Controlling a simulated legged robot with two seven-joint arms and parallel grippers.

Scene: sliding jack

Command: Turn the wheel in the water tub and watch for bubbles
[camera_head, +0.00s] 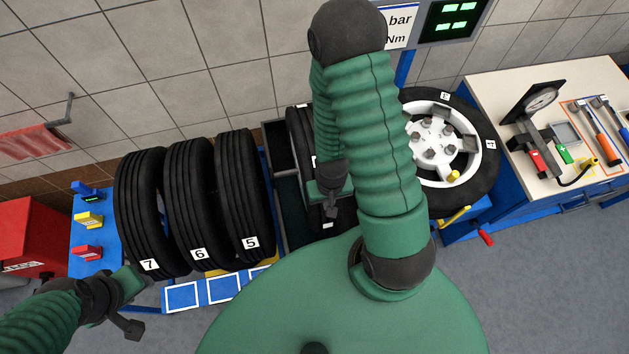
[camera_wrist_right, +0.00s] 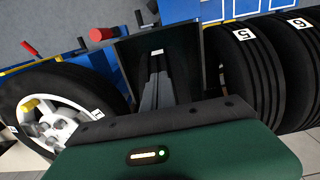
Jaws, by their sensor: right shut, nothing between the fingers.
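A black tyre (camera_head: 297,130) with white number labels stands upright in the dark water tub (camera_head: 279,162), largely hidden by my right arm in the head view. In the right wrist view the tub (camera_wrist_right: 126,58) shows with the dark tyre inside and one white label (camera_wrist_right: 157,52) on it. My right gripper (camera_wrist_right: 157,88) is shut and empty, over the tub and in front of the tyre; I cannot tell whether it touches. My left gripper (camera_head: 136,281) is at the lower left, near tyre 7; its fingers are not clear. No bubbles are visible.
Tyres 7 (camera_head: 150,215), 6 (camera_head: 192,210) and 5 (camera_head: 243,200) stand on a blue rack left of the tub. A rimmed wheel (camera_head: 447,150) lies to its right. A workbench (camera_head: 483,90) with a gauge and tools is at the right. A red box (camera_head: 30,235) is far left.

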